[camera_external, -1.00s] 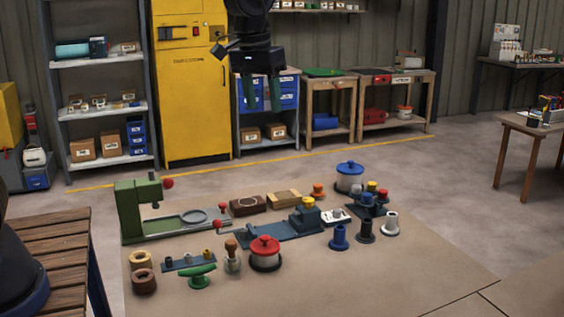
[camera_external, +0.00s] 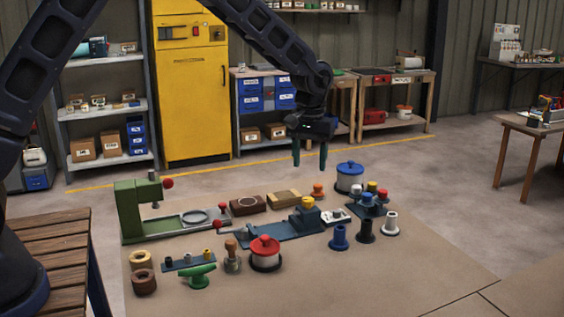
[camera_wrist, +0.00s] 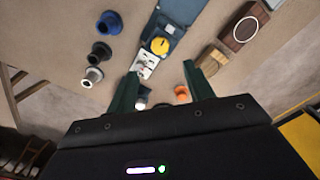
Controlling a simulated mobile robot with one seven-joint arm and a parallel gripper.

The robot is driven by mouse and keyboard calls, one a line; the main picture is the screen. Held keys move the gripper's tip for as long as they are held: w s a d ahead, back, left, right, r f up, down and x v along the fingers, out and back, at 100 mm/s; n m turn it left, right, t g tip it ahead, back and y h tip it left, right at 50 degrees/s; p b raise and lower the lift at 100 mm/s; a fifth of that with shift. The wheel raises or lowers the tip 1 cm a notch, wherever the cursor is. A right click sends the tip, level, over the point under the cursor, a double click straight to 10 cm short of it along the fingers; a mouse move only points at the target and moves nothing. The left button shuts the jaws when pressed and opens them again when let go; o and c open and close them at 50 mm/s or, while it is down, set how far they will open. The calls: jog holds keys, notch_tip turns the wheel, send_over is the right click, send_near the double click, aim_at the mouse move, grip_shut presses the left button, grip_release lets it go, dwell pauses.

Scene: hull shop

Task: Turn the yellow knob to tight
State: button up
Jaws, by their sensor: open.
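A yellow knob (camera_external: 308,201) sits on the raised end of a long blue-grey device (camera_external: 270,231) lying on the mat. In the wrist view the yellow knob (camera_wrist: 160,45) shows from above as a round disc with a small dark mark. No tight mark is readable. My gripper (camera_external: 309,163) is open and empty, fingers pointing down, in the air above the mat, apart from the knob. Its fingers also show in the wrist view (camera_wrist: 160,78).
A white plate with holes (camera_external: 335,216) lies right of the device. A blue-lidded pot (camera_external: 350,177), red-lidded pot (camera_external: 265,252), wooden blocks (camera_external: 284,199), flanged spools (camera_external: 340,238) and a green press (camera_external: 139,208) crowd around. The mat's front right is clear.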

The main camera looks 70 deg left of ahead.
aim_at(308, 199)
notch_tip(308, 199, down, 10)
jog(key=shift+f, duration=0.15)
dwell(0.3)
jog(key=c, duration=1)
